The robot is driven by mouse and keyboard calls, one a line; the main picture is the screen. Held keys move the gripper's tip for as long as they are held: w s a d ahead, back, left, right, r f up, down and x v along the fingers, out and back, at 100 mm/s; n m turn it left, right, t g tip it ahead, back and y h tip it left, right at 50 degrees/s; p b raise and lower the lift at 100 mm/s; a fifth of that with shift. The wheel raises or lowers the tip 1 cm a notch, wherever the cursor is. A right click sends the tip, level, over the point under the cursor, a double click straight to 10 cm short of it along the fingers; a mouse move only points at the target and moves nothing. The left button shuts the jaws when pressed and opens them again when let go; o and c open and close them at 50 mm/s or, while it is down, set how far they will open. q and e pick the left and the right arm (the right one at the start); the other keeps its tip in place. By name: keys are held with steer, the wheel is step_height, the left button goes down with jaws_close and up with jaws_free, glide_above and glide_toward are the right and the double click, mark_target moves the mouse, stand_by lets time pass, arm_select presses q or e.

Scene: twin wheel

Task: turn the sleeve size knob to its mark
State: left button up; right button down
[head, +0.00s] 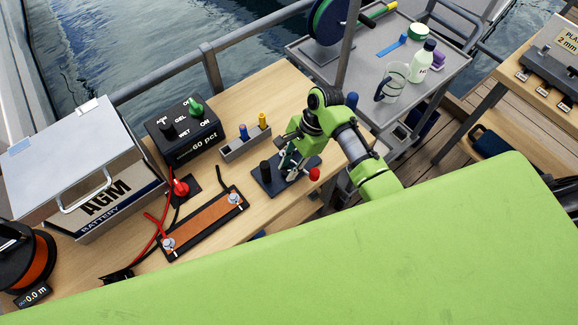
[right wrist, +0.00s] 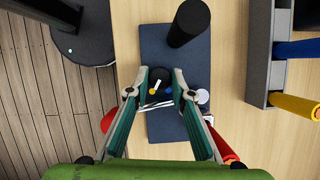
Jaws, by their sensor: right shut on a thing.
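The sleeve size knob appears to be the dark round knob (right wrist: 160,76) on a dark blue base plate (right wrist: 165,125) in the right wrist view. A white pointer and a small yellow spot show at it. My right gripper (right wrist: 160,84) has its two fingers on either side of the knob and is shut on it. In the head view my right gripper (head: 288,160) comes down over the same plate (head: 262,187) and hides the knob. A pale round spot (right wrist: 203,96) lies right of the fingers. I cannot tell where the pointer stands against its mark. My left gripper is out of view.
A black post (right wrist: 188,22) stands on the plate close to the fingers. Red-ended parts (head: 314,174) lie beside the plate. A grey holder (head: 245,145) with blue and yellow pieces, a black control box (head: 184,132) and a battery (head: 100,190) stand to the left.

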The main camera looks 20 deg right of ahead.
steer(key=n+g, duration=0.1)
steer(key=n, duration=0.3)
steer(key=shift+w+n+g+h, duration=0.2)
steer(key=shift+n+g+h, duration=0.1)
steer(key=shift+g, duration=0.1)
steer(key=n+h, duration=0.1)
steer(key=n, duration=0.1)
steer(key=n+g, duration=0.1)
steer(key=n, duration=0.2)
steer(key=shift+a+h, duration=0.2)
steer(key=shift+h, duration=0.2)
steer(key=n, duration=0.2)
steer(key=n+h, duration=0.1)
steer(key=n, duration=0.2)
steer(key=shift+w+a+g+h, duration=0.1)
steer(key=shift+g+h, duration=0.2)
steer(key=shift+g, duration=0.1)
steer(key=n+h, duration=0.1)
steer(key=n, duration=0.3)
steer(key=shift+a+n+h, duration=0.1)
steer(key=shift+n+h, duration=0.2)
steer(key=shift+h, duration=0.1)
steer(key=c, duration=1.8)
jaws_free()
